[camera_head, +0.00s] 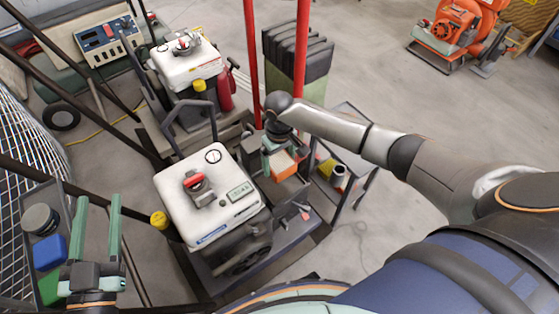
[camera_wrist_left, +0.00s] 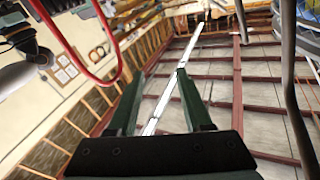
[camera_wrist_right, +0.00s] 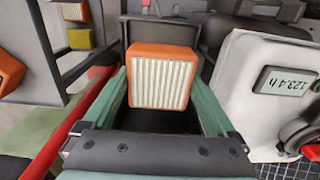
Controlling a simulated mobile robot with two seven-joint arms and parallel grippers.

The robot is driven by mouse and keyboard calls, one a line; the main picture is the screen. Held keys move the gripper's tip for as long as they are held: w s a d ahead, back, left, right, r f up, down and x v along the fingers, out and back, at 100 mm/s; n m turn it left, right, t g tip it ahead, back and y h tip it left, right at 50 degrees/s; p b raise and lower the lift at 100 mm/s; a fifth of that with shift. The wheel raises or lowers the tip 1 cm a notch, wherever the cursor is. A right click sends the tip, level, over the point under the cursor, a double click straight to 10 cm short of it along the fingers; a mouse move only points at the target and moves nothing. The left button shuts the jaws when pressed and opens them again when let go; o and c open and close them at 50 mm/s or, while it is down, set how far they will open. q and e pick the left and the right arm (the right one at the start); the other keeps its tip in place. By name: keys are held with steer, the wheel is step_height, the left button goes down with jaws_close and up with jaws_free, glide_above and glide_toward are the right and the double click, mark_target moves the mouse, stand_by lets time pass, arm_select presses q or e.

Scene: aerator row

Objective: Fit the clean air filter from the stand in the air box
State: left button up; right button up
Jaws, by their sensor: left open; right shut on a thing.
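The clean air filter, an orange frame with white pleats, shows in the right wrist view (camera_wrist_right: 162,78) and in the head view (camera_head: 283,165). My right gripper (camera_wrist_right: 160,88) is shut on it, one green finger on each side. The dark air box (camera_wrist_right: 155,120) shows behind and below the filter, on the side of the front white-topped engine unit (camera_head: 215,190). I cannot tell whether the filter touches the box. My left gripper (camera_head: 99,203) is open and empty, at the lower left of the head view, away from the box.
A small side stand (camera_head: 355,165) with coloured items is right of the box. Two red posts (camera_head: 301,45) rise behind my right gripper. A second white-topped unit (camera_head: 187,65) stands behind. A tray with a blue block (camera_head: 49,252) lies near my left gripper. Open floor is at the right.

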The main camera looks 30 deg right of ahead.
steer(key=shift+f+b, duration=0.3)
steer(key=shift+b, duration=0.1)
steer(key=shift+f+b, duration=0.3)
steer(key=shift+b, duration=0.05)
steer(key=shift+f+b, duration=0.5)
steer(key=shift+b, duration=0.2)
arm_select(q)
steer(key=s+d+r+m+t+h, duration=0.1)
steer(key=s+r+m+h, duration=0.2)
steer(key=r, duration=0.4)
steer(key=s+r+m+t+h+b, duration=0.1)
steer(key=s+r+m+t+h, duration=0.1)
steer(key=s+r+m+h, duration=0.2)
steer(key=shift+d+r+t+h, duration=0.3)
steer(key=shift+d+r+h, duration=0.05)
steer(key=shift+r+h, duration=0.95)
arm_select(e)
steer(key=shift+f, duration=0.45)
arm_select(q)
steer(key=shift+s+r, duration=0.1)
steer(key=shift+r, duration=0.05)
steer(key=shift+r+p, duration=0.45)
steer(key=shift+r, duration=0.05)
steer(key=shift+r, duration=0.1)
arm_select(e)
steer(key=shift+p, duration=0.5)
arm_select(q)
steer(key=shift+r, duration=0.4)
